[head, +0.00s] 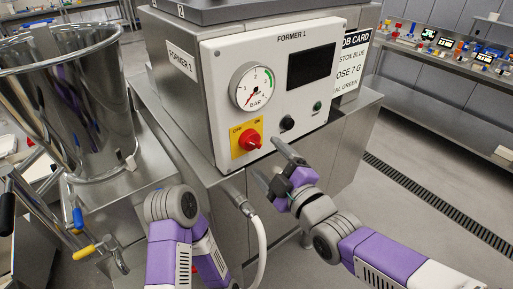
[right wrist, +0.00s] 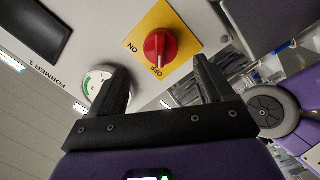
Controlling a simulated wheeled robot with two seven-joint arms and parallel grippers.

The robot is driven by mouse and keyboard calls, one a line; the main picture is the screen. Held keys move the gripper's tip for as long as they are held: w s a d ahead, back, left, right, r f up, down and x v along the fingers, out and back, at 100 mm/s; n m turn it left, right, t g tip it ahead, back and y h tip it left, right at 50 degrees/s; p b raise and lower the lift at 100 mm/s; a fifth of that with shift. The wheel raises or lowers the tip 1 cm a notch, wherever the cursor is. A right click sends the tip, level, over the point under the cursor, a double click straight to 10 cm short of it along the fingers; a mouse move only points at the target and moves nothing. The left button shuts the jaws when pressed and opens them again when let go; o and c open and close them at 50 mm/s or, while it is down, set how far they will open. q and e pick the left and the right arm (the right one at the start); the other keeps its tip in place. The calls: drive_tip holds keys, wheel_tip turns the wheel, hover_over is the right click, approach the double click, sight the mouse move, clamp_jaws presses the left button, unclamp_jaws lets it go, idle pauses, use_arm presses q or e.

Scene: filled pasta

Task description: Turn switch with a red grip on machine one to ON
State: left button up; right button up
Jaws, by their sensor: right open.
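The switch with a red grip (head: 250,139) sits on a yellow plate on the front panel of the machine labelled FORMER 1 (head: 292,37). In the right wrist view the red grip (right wrist: 160,46) shows upside down, with its pale mark toward the OFF label and the ON label off to one side. My right gripper (head: 266,158) is open and empty, just right of and below the switch, apart from it. In the right wrist view its two fingers (right wrist: 160,66) stand either side of the switch's line. My left arm shows at the bottom, but its gripper is out of view.
A pressure gauge (head: 252,87), a dark screen (head: 311,66), a black knob (head: 287,123) and a green button (head: 317,106) share the panel. A large steel hopper (head: 70,100) stands at left. A pale hose (head: 260,245) hangs below the panel. Floor at right is clear.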

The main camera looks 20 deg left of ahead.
sight(255, 145)
drive_tip(key=x, duration=0.6)
drive_tip(key=shift+w+f, duration=0.1)
drive_tip(key=c, duration=1)
drive_tip(key=shift+c, duration=0.2)
